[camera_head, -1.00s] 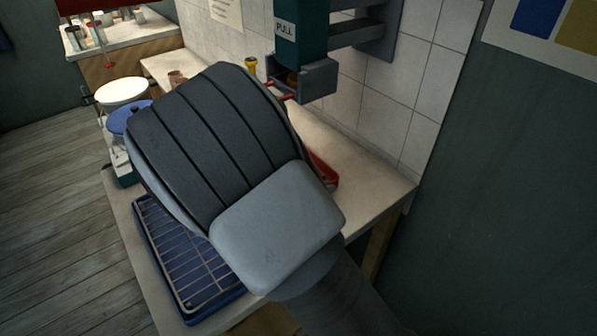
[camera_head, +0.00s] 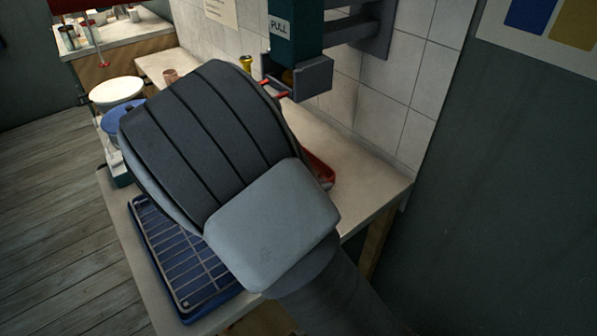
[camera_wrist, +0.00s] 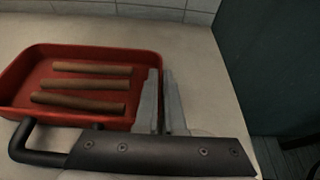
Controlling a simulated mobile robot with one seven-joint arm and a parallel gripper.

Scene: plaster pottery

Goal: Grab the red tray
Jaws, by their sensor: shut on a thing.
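The red tray (camera_wrist: 20,82) lies on the pale counter in the wrist view, with three brown clay-like rolls (camera_wrist: 92,69) side by side in it. My gripper (camera_wrist: 161,76) is at the tray's right end, its two grey fingers close together. The fingers are shut on the right rim of the tray, and they hide part of that wall. In the head view only a red corner of the tray (camera_head: 322,173) shows behind my arm. My gripper is hidden there.
A blue tray with a wire rack (camera_head: 180,258) lies at the counter's front. A green wall-mounted device marked PULL (camera_head: 297,38) hangs above. A blue-topped thing (camera_head: 124,120) and a white round one (camera_head: 116,90) stand left. The counter (camera_head: 365,190) is bare at right.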

